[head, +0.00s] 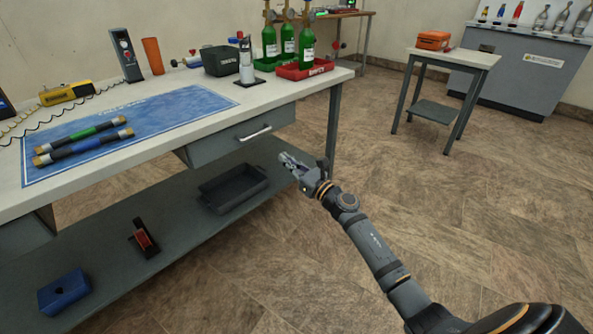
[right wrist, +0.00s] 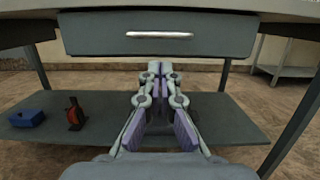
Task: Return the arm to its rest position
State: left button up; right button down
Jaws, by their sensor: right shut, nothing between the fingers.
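My right gripper (head: 289,163) is in front of the workbench (head: 150,149), below its top and near the drawer (head: 237,136). In the right wrist view the gripper (right wrist: 154,68) points at the bench, below the closed drawer (right wrist: 159,36) and its handle. Its fingers are shut with nothing between them. It appears apart from the bench. My right arm reaches in from the lower right of the head view. My left gripper is not in view.
A blue mat (head: 180,104) with two dark rods lies on the bench top. Green cylinders (head: 270,42) stand at its far end. The lower shelf (head: 180,225) holds a dark tray (head: 233,188) and a blue block (head: 64,291). A small side table (head: 455,58) stands beyond clear floor.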

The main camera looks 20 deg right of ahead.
jog(key=v, duration=0.3)
jog(key=shift+s+r, duration=0.15)
jog(key=shift+s, duration=0.05)
